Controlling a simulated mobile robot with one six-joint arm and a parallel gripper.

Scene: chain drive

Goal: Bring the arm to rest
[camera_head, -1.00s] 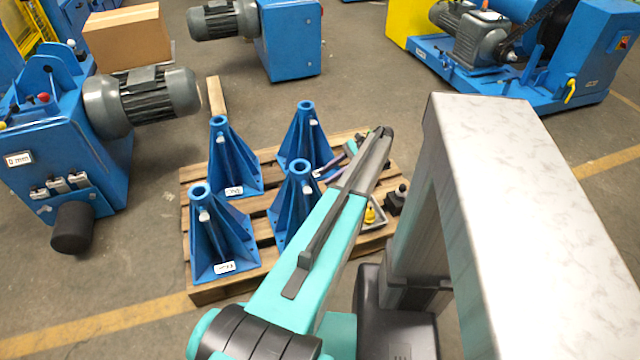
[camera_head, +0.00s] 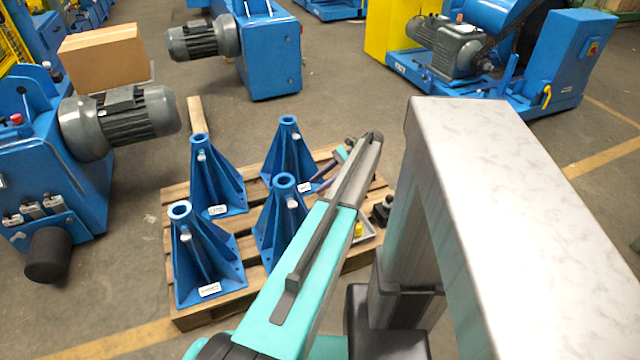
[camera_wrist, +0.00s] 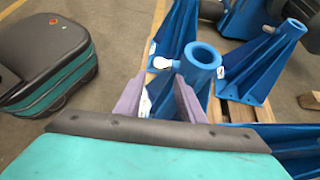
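My arm is teal and dark grey and reaches over the pallet in the head view. My gripper (camera_head: 326,170) is partly hidden behind the arm there, beside the back right blue stand (camera_head: 288,160). In the wrist view the two purple fingers of my gripper (camera_wrist: 160,97) stand apart with a visible gap. A blue stand with a round ring top (camera_wrist: 202,55) shows behind and between them. I see nothing held between the fingers. Whether they touch the stand cannot be told.
Several blue stands stand upright on a wooden pallet (camera_head: 190,322). A small grey tray (camera_head: 366,236) lies near the arm. A blue machine with a grey motor (camera_head: 118,122) is at left, a cardboard box (camera_head: 105,58) behind it.

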